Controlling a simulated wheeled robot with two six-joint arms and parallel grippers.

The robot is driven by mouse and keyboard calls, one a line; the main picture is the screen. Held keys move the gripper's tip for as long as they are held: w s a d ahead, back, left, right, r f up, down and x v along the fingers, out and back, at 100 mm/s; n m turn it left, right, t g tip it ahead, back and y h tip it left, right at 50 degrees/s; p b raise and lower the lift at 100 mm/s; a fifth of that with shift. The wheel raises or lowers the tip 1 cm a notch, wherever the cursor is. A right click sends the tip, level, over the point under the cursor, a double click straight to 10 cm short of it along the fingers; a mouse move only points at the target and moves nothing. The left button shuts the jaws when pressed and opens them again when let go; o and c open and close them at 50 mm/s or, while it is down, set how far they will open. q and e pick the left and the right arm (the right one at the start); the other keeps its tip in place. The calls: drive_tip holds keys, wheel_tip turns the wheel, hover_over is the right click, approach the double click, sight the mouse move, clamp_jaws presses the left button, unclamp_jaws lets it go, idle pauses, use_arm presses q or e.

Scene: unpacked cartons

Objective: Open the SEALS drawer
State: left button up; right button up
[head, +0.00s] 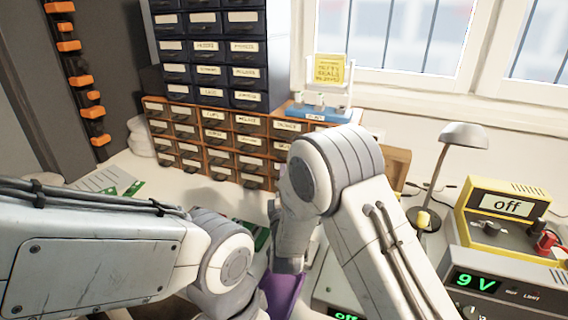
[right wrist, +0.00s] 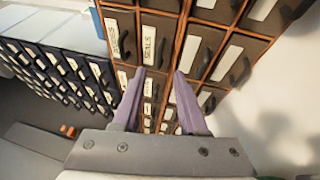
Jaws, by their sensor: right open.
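The SEALS drawer (right wrist: 149,42) shows in the right wrist view, in a brown cabinet with orange edges. Its white label reads SEALS, and its front looks flush with its neighbours. My right gripper (right wrist: 160,73) is open and empty, its two purple-grey fingers pointing at the drawer fronts. The tips are just below the SEALS label in the picture; I cannot tell whether they touch anything. In the head view the orange-edged cabinet (head: 217,133) stands at the back, partly hidden by my right arm; I cannot pick out the SEALS label there.
A lamp (head: 465,136) and a yellow meter (head: 500,203) stand on the right.

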drive_tip(key=w+r, duration=0.1)
drive_tip(key=w, duration=0.5)
drive_tip(key=shift+w+a+r, duration=0.15)
drive_tip(key=shift+w+a, duration=0.05)
drive_tip(key=shift+w, duration=0.15)
clamp_jaws()
drive_tip(key=shift+d, duration=0.1)
idle(1.0)
